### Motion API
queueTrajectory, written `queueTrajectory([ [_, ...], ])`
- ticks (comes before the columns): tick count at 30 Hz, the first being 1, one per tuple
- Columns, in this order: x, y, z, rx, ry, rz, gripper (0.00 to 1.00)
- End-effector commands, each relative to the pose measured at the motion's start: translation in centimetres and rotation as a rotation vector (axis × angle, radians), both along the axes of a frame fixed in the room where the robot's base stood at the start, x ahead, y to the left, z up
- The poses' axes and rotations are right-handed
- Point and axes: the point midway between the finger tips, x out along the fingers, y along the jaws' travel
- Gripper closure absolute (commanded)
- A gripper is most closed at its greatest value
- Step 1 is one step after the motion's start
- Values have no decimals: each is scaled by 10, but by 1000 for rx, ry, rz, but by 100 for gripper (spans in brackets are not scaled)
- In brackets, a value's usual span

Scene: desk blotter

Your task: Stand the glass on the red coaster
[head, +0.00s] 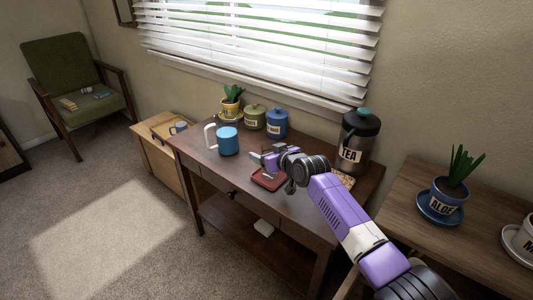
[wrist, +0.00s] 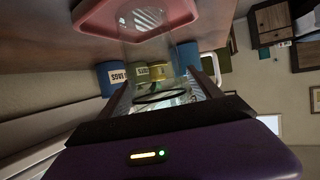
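The red coaster (head: 268,181) is a square tray with a raised rim near the front of the dark table; the wrist view shows it at the top edge (wrist: 95,22). My gripper (head: 262,159) is above the coaster, level with the table's items. In the wrist view the clear glass (wrist: 150,50) stands out faintly between the two fingers (wrist: 163,92), with a dark rim ring near them. Its far end overlaps the coaster. The fingers appear closed on its sides. Whether its base touches the coaster is unclear. The glass is hard to make out in the head view.
A blue mug (head: 228,141) stands left of the coaster. A blue canister (head: 277,124), a green canister (head: 255,118) and a potted plant (head: 231,105) stand behind. A large tea canister (head: 357,142) is at right, near a patterned coaster (head: 345,180). The table's front left is clear.

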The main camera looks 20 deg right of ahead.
Motion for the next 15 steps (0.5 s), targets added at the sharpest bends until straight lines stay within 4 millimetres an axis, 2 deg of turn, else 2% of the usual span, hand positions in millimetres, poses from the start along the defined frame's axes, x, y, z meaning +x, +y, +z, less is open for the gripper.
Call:
queueTrajectory([
  [11,0,0,6,0,0,0,27],
  [15,-12,-3,8,3,1,1,27],
])
